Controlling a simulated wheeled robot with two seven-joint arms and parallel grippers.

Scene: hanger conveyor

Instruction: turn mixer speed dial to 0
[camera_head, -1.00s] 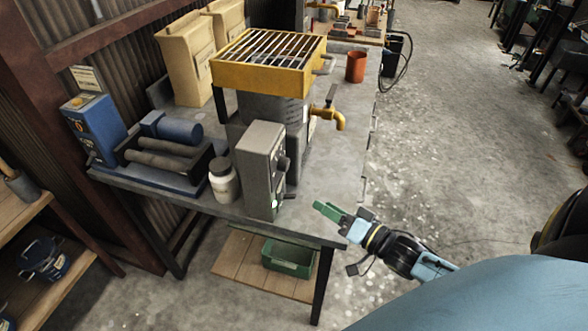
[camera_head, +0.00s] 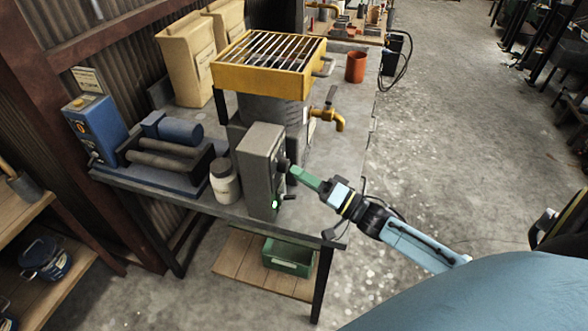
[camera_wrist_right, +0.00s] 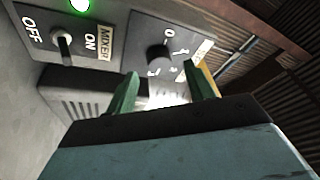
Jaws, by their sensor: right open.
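The grey mixer control box (camera_head: 258,170) stands near the front edge of the workbench. In the right wrist view its panel shows a round black speed dial (camera_wrist_right: 158,56) with a 0 at its upper right and other marks around it. Left of it is the OFF/ON toggle switch (camera_wrist_right: 64,44) labelled MIXER, under a lit green lamp (camera_wrist_right: 80,4). My right gripper (camera_head: 300,174) has green fingers and is at the box's right face. In the right wrist view the fingers (camera_wrist_right: 160,85) are open and empty, just below the dial, apart from it. The dial's exact setting is hard to read.
A yellow-rimmed grate hopper (camera_head: 262,62) stands behind the box, with a brass tap (camera_head: 335,117) at its right. A white jar (camera_head: 224,182) stands left of the box. A blue roller machine (camera_head: 172,158) is further left. The bench to the right is mostly clear.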

